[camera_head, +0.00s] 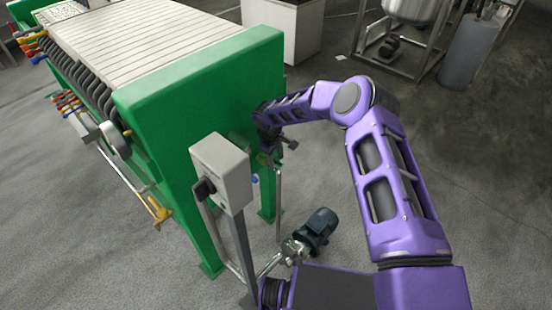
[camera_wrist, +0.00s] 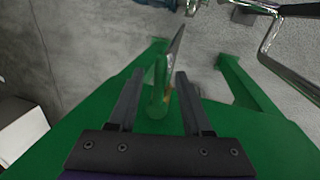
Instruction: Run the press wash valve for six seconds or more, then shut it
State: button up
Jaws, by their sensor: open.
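The green filter press (camera_head: 190,80) with pale plates stands at the left in the head view. My gripper (camera_head: 272,148) is at its near end plate, low on the right side. In the wrist view my gripper (camera_wrist: 159,75) is open, its two dark fingers apart. A green upright stub (camera_wrist: 157,92), seemingly part of the wash valve, lies between the fingers with room on both sides. A thin grey lever-like piece (camera_wrist: 176,45) slants up beside it. In the head view my gripper hides most of the valve, so its handle position cannot be told.
A grey control box (camera_head: 221,170) with a black knob stands on a post close left of my gripper. A blue-green pump motor (camera_head: 318,230) and steel pipes (camera_head: 278,205) are below. A steel tank (camera_head: 415,10) stands at the back. The floor at right is clear.

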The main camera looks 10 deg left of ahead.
grip_shut()
dwell(1.3)
